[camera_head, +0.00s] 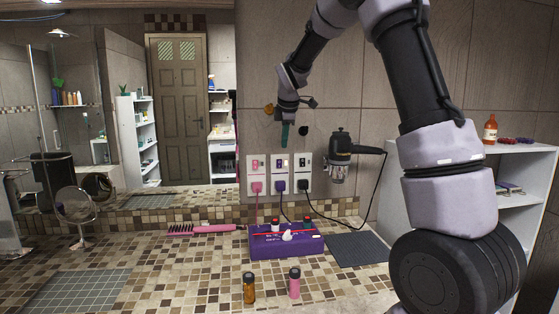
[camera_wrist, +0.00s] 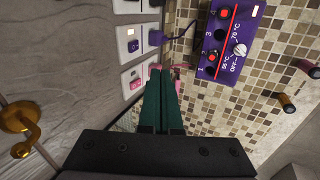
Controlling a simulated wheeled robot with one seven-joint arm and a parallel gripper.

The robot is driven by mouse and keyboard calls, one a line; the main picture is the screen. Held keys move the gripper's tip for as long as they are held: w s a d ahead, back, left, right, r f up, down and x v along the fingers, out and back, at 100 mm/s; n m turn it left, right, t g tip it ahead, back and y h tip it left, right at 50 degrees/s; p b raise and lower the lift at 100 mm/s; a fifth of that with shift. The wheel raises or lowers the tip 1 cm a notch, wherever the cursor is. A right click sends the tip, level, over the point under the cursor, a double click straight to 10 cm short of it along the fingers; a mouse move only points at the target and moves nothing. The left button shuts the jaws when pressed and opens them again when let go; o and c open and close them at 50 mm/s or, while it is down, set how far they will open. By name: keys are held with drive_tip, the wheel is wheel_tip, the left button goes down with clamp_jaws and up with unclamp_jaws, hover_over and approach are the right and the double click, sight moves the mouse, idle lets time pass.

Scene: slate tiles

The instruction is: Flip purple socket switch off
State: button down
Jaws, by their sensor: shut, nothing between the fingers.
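The purple socket (camera_head: 280,170) is the middle of three white wall plates above the counter, with a purple plug (camera_head: 280,187) in its lower part. In the wrist view this socket (camera_wrist: 127,34) shows a small purple switch (camera_wrist: 133,46); I cannot tell which way it is tilted. My gripper (camera_head: 284,145) points down, its teal fingers just above the purple socket in the head view. In the wrist view the gripper (camera_wrist: 163,72) is shut and empty, its tips beside the pink socket (camera_wrist: 127,78) and apart from the purple switch.
The black socket (camera_head: 303,170) is to the right. A hair dryer (camera_head: 341,150) hangs further right, its cord running to the black plug. A purple heater box (camera_head: 262,245), two small bottles and a pink brush (camera_head: 205,229) are on the tiled counter. A mirror covers the wall at left.

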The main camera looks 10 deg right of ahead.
sight(279, 158)
drive_tip(key=shift+w+a+f, duration=0.15)
drive_tip(key=shift+w+f, duration=0.1)
drive_tip(key=shift+w, duration=0.05)
drive_tip(key=w+f, duration=0.2)
drive_tip(key=f, duration=0.1)
drive_tip(key=w+f, duration=0.5)
drive_tip(key=shift+w+f, duration=0.1)
drive_tip(key=shift+f, duration=0.2)
drive_tip(key=shift+w+r, duration=0.15)
drive_tip(key=shift+w, duration=0.4)
